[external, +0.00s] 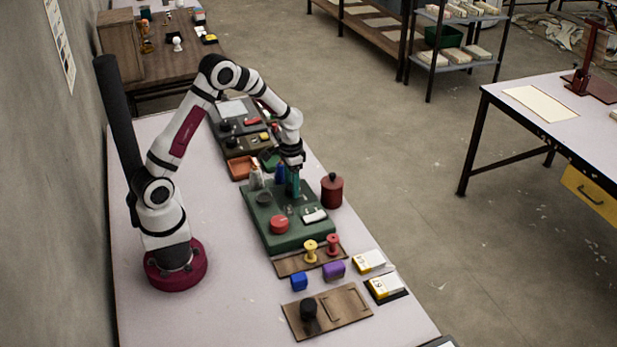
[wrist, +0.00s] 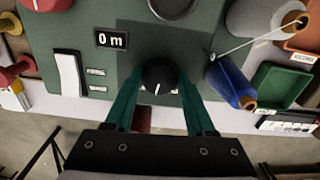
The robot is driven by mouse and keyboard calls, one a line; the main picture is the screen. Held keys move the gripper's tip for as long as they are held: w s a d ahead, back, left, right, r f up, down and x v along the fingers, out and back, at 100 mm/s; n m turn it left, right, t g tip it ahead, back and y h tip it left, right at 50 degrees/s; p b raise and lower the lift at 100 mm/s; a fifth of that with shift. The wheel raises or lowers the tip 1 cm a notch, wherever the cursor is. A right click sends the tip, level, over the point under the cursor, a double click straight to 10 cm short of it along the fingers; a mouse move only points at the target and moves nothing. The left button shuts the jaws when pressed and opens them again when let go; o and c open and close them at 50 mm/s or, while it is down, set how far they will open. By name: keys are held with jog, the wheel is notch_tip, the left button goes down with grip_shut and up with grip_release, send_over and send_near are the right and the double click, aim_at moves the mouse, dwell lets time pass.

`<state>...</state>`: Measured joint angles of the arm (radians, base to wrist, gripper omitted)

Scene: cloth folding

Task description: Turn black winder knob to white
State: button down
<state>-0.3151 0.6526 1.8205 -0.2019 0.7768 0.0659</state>
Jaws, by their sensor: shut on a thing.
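The black winder knob (wrist: 158,76) sits on the dark green winder panel (wrist: 210,20); a short white line on the knob points toward the bottom of the wrist view. My gripper (wrist: 160,90) has its two teal fingers on either side of the knob and is shut on it. In the external view my gripper (external: 293,182) reaches down to the far right part of the green winder (external: 285,243), and the knob is hidden there. A display (wrist: 111,40) reads "0 m". Small pale labels (wrist: 96,72) beside it are too small to read.
A white rocker switch (wrist: 68,75) and a red knob (external: 279,224) are on the panel. A red canister (external: 332,190) stands right of the winder. Yellow and red spools (external: 332,244) stand nearer the camera.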

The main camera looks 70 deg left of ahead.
jog(key=n, duration=1)
jog(key=shift+d, duration=0.1)
jog(key=shift+n, duration=0.4)
jog(key=shift+c, duration=1.2)
grip_release()
notch_tip(320, 180, up, 16)
jog(key=shift+f, duration=0.1)
